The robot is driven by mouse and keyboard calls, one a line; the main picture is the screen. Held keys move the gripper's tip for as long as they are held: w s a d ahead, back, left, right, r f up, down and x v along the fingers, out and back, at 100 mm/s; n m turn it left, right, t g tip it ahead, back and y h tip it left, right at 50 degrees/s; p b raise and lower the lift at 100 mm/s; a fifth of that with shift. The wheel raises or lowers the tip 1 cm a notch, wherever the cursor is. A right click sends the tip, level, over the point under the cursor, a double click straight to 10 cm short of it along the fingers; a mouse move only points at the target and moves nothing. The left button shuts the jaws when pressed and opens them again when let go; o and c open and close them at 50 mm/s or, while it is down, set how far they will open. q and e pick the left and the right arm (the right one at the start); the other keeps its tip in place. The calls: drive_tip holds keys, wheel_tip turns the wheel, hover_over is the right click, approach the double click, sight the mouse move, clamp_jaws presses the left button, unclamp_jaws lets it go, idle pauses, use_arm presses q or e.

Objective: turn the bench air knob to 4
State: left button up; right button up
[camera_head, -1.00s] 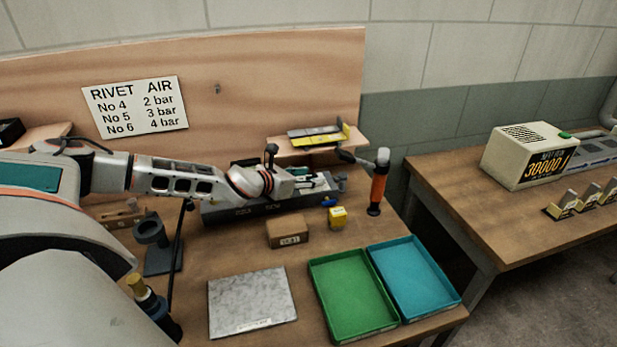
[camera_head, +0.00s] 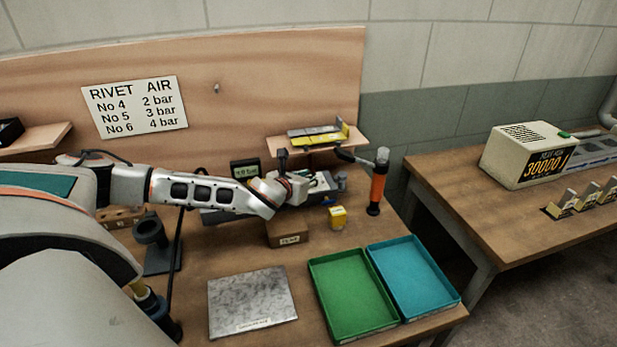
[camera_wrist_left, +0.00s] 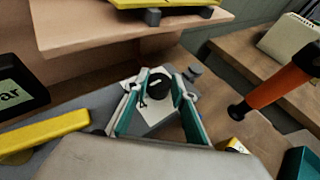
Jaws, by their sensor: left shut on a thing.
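The black air knob (camera_wrist_left: 158,80) stands on a white dial plate (camera_wrist_left: 150,120) in the left wrist view. My left gripper (camera_wrist_left: 159,92) has its teal-lined fingers on either side of the knob and is shut on it. In the head view my left gripper (camera_head: 318,182) is at the right part of the grey bench unit (camera_head: 222,216), and the knob is hard to make out there. A dark display (camera_head: 245,170) with green text ending in "bar" stands behind my wrist; its number is too small to read surely. My right gripper is not in view.
A shelf (camera_head: 300,148) with yellow and grey pieces hangs just above the gripper. An orange-handled tool (camera_head: 377,188) stands to the right. A cardboard box (camera_head: 286,236), a small yellow box (camera_head: 337,217), a green tray (camera_head: 350,295) and a blue tray (camera_head: 412,278) are nearer.

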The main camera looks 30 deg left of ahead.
use_arm(q)
drive_tip(key=shift+d+n+g+y, duration=0.15)
drive_tip(key=shift+n+g+y, duration=0.15)
drive_tip(key=shift+n+y, duration=0.85)
drive_tip(key=shift+y, duration=0.35)
drive_tip(key=o, duration=1.1)
drive_tip(key=shift+w, duration=0.1)
drive_tip(key=v, duration=1.2)
drive_tip(key=shift+r, duration=0.1)
